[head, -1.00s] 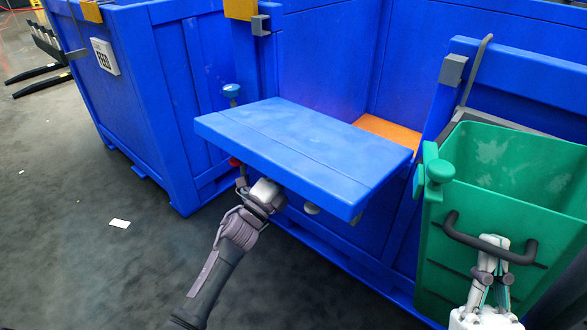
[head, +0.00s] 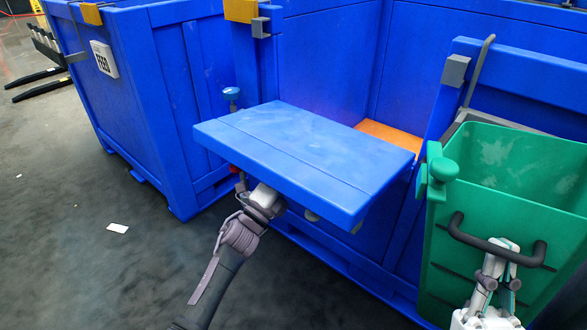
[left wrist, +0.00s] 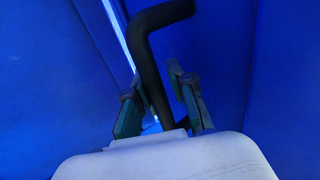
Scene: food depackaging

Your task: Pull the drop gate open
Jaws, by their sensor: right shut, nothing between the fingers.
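The drop gate (head: 300,155) is a thick blue panel, folded outward and lying nearly flat in front of the blue crate's opening. My left gripper is hidden beneath it in the head view, where only my left arm shows. In the left wrist view, my left gripper's fingers (left wrist: 160,110) stand apart on either side of a dark bent handle bar (left wrist: 150,65). Blue shows between the bar and the right finger. My right gripper (head: 501,248) is shut and empty, by the black handle (head: 470,240) of the green bin; contact is unclear.
The green bin (head: 437,255) stands right of the gate, with a green knob (head: 444,170) at its rim. The blue crate (head: 320,60) has an orange surface (head: 388,133) inside. A blue FEED crate (head: 150,120) stands left. Grey floor (head: 70,250) is open at lower left.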

